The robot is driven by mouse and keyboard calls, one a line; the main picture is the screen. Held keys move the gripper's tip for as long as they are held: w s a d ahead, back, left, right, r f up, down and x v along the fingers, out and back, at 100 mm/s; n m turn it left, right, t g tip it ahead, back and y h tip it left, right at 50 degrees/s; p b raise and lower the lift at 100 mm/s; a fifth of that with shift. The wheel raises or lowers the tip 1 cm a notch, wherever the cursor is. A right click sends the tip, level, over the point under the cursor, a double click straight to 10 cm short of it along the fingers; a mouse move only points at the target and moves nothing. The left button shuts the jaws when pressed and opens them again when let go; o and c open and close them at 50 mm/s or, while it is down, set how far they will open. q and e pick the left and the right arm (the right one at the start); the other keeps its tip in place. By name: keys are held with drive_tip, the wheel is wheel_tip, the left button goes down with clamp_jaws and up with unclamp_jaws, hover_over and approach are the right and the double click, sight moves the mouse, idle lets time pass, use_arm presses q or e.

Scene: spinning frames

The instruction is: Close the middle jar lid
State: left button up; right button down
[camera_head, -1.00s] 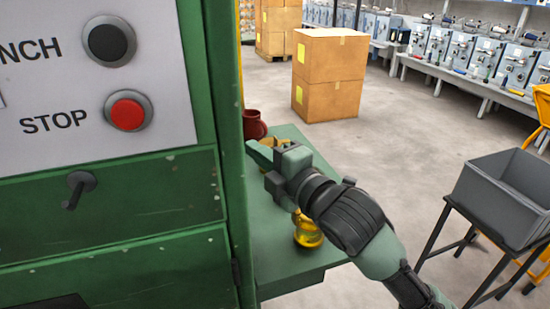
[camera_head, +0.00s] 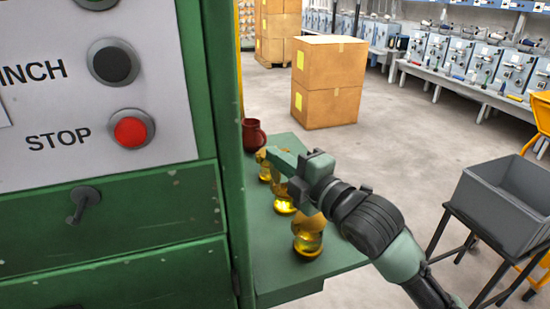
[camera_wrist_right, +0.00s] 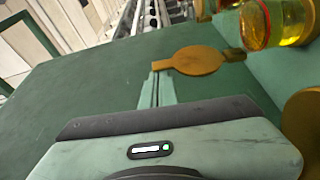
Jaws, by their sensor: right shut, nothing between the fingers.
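Three small jars with yellow contents stand in a row on the green shelf (camera_head: 275,262): the near jar (camera_head: 308,241), the middle jar (camera_head: 284,206) and the far jar (camera_head: 265,174). My right gripper (camera_head: 264,154) reaches over them from the right, its fingers shut and empty, partly covering the middle and far jars. In the right wrist view, the shut fingertips (camera_wrist_right: 161,76) are beside the left edge of a round brown lid (camera_wrist_right: 198,61). That lid hangs open from a tab by a jar (camera_wrist_right: 284,22). I cannot tell which jar this is. My left gripper is out of view.
A dark red jug (camera_head: 254,136) stands at the shelf's far end. The green machine cabinet (camera_head: 215,120) closes off the left side. A grey bin (camera_head: 510,195) on a stand is at the right. Another brown lid (camera_wrist_right: 304,125) is at the right wrist view's edge.

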drive_tip(key=shift+w+d+f+m+t, duration=0.1)
drive_tip(key=shift+w+d+f+m, duration=0.1)
drive_tip(key=shift+d+m, duration=0.35)
drive_tip(key=shift+w+d+f+m+t, duration=0.1)
drive_tip(key=shift+w+d+m, duration=0.15)
drive_tip(key=shift+d, duration=0.4)
drive_tip(key=shift+w+d+f+m+t, duration=0.1)
drive_tip(key=shift+w+d+f+m, duration=0.05)
drive_tip(key=shift+d+m, duration=0.4)
drive_tip(key=shift+d, duration=0.1)
